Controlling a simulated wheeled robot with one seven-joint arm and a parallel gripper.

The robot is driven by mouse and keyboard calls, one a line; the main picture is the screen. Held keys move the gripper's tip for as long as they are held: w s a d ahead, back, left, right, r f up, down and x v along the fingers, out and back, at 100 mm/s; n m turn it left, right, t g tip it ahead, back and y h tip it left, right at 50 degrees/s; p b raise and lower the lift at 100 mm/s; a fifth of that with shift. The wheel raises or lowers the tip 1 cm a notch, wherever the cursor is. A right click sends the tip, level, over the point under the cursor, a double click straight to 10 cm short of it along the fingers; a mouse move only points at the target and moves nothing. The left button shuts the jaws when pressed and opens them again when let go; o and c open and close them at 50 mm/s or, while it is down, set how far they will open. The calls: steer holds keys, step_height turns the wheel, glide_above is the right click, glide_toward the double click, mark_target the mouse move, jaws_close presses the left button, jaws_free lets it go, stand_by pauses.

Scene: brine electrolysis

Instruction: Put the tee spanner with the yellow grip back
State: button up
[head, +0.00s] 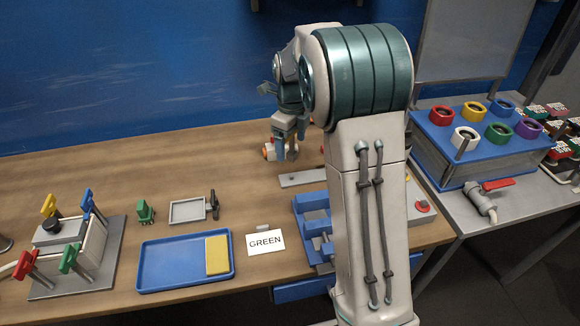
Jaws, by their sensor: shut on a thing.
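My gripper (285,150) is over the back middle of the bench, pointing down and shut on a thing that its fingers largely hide. A small pale thing with an orange-red end (267,152) shows at its fingertips. I cannot tell whether this is the tee spanner. A yellow T-shaped handle (49,206) stands at the back left of the grey cell fixture (75,277). Blue (87,200), red (25,266) and green (68,259) handles stand at its other corners. No tee spanner with a yellow grip is clearly recognisable.
A blue tray (170,284) holds a yellow block (217,255). A card reading GREEN (265,242), a grey dish (186,211) and a green piece (146,211) lie nearby. A blue box with coloured rings (465,162) stands right. My arm hides part of the blue fixture (313,203).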

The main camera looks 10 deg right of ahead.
mark_target(291, 154)
steer(key=shift+f, duration=3.2)
steer(key=shift+f, duration=0.15)
